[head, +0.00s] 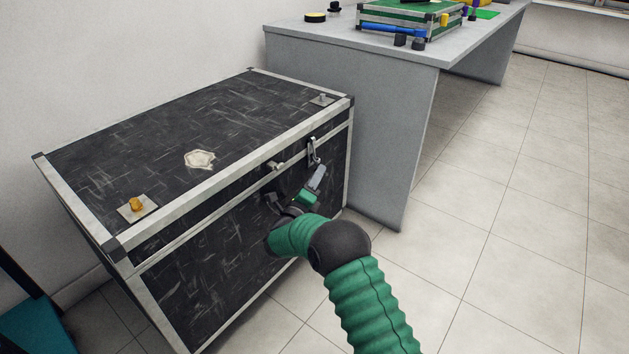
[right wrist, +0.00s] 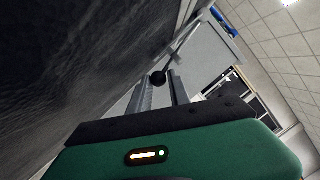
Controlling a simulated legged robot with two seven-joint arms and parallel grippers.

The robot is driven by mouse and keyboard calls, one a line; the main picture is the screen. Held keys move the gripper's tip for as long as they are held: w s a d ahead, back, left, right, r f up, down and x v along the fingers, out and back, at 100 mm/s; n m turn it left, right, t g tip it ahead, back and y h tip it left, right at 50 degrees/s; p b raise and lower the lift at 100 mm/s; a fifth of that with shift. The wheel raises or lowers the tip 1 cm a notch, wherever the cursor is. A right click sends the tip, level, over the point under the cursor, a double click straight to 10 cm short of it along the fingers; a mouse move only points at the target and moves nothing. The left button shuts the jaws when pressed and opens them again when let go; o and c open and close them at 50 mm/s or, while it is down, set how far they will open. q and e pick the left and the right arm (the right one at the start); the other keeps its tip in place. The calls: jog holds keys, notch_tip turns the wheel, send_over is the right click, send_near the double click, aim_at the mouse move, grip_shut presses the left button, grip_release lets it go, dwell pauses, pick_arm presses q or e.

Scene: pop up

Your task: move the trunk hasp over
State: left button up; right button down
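The black trunk (head: 215,160) with silver edges stands against the wall, its lid down. The metal trunk hasp (head: 314,151) is on the upper front face near the right end. My right gripper (head: 319,173) is just below the hasp, close to the trunk's front. In the right wrist view its two fingers are apart, with a dark round knob (right wrist: 158,78) at or just beyond the fingertips. I cannot tell whether they touch it. My left gripper is not in view.
A second small metal fitting (head: 275,165) sits on the trunk's front edge, left of the hasp. A grey table (head: 390,120) stands right behind the trunk, carrying a green case (head: 405,14) and small items. The tiled floor (head: 500,240) at the right is clear.

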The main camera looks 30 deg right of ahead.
jog(key=shift+s+d+r+p, duration=0.15)
jog(key=shift+s+r+p, duration=0.1)
jog(key=shift+s+p, duration=0.3)
jog(key=shift+s+d+r+p, duration=0.15)
jog(key=shift+s+r+p, duration=0.15)
jog(key=shift+s, duration=0.3)
jog(key=shift+s+d+r+p, duration=0.3)
jog(key=shift+s+r+p, duration=0.15)
jog(key=shift+s, duration=0.15)
jog(key=shift+s+d+r+p, duration=0.25)
jog(key=shift+s+r+p, duration=0.2)
jog(key=shift+s, duration=0.15)
